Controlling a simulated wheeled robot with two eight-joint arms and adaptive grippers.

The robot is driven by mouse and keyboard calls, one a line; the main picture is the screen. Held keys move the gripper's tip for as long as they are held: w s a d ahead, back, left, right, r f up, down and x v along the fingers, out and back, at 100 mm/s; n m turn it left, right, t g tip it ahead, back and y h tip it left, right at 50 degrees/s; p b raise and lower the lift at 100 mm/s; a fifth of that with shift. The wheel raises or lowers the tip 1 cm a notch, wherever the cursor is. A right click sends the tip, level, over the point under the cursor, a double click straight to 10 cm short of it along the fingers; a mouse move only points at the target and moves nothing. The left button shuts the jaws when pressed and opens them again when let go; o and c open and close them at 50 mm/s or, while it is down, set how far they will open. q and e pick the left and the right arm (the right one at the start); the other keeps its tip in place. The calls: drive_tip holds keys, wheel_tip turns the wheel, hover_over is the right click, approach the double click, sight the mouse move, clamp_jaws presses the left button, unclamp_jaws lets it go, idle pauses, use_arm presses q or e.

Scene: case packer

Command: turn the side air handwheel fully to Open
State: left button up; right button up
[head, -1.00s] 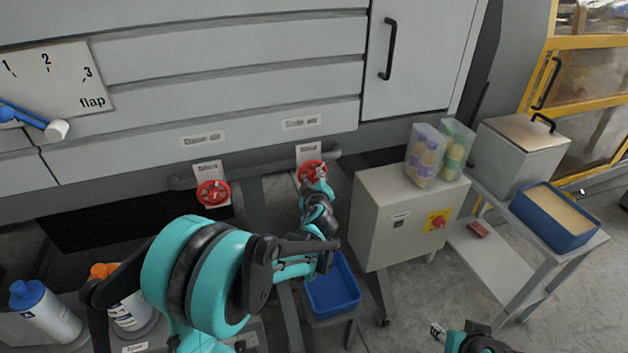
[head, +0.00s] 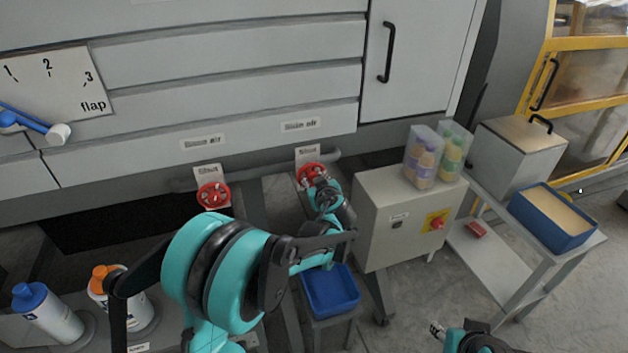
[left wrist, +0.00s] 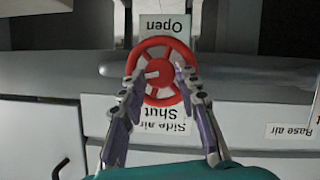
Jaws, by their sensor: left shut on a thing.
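The side air handwheel (head: 309,174) is a red wheel on the grey pipe below the right-hand label. In the left wrist view the wheel (left wrist: 157,43) fills the middle, with an "Open" label (left wrist: 165,26) and a "Shut" label (left wrist: 152,112) on its plate, both upside down. My left gripper (head: 318,181) is at the wheel. Its two fingers (left wrist: 158,80) lie on either side of the wheel's near part, shut on it. The exact finger contact is partly hidden. My right gripper (head: 437,331) shows at the bottom edge, away from the wheel; its jaws are too small to read.
A second red handwheel (head: 213,195) stands to the left on the same pipe. A grey control box (head: 380,222) with a red switch is close on the right of my left arm. A blue bin (head: 330,291) sits below. Bottles (head: 48,312) stand at lower left.

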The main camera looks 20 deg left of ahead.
use_arm(q)
drive_tip(key=shift+w+d+f+m+g+y+b, duration=0.3)
drive_tip(key=shift+m+y+b, duration=0.5)
drive_tip(key=shift+m+y, duration=1.2)
drive_tip(key=shift+s+d+f+m+g+y+b, duration=0.1)
drive_tip(key=shift+m+g+y+b, duration=0.55)
drive_tip(key=shift+m, duration=2.4)
drive_tip(key=shift+w+d+f+m+g+y+b, duration=0.2)
drive_tip(key=shift+m+y+b, duration=0.8)
drive_tip(key=shift+m+y, duration=1.1)
drive_tip(key=shift+m+h, duration=0.45)
drive_tip(key=shift+m, duration=0.1)
drive_tip(key=o, duration=1.2)
drive_tip(key=shift+c, duration=0.2)
